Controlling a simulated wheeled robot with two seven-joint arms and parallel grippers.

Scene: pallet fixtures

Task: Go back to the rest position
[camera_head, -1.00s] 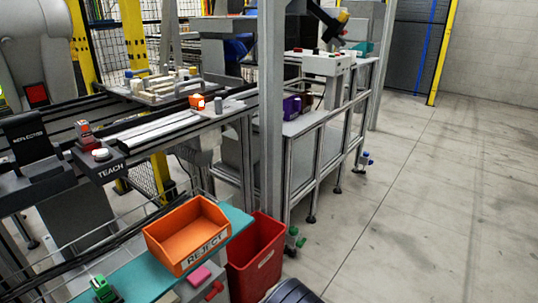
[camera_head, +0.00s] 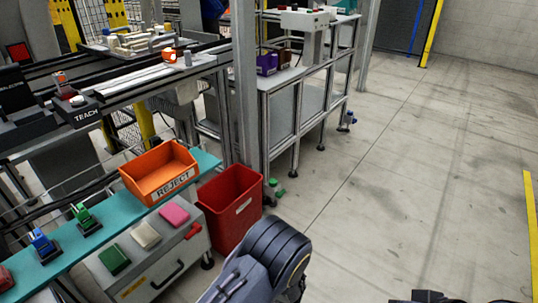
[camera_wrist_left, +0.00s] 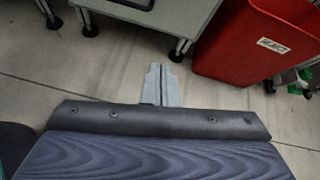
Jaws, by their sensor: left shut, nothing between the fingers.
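My left gripper (camera_wrist_left: 155,72) shows in the left wrist view, with its two pale fingers closed together and nothing between them. It points over bare floor, near a foot of the grey cabinet and left of the red bin. In the head view a dark grey link of my arm (camera_head: 265,262) shows at the bottom centre, but no gripper fingers can be made out there. My right gripper is not visible.
A red bin (camera_head: 236,206) stands on the floor beside a grey cabinet (camera_head: 196,237). A metal post (camera_head: 246,90) rises behind. Open floor (camera_head: 420,170) lies to the right.

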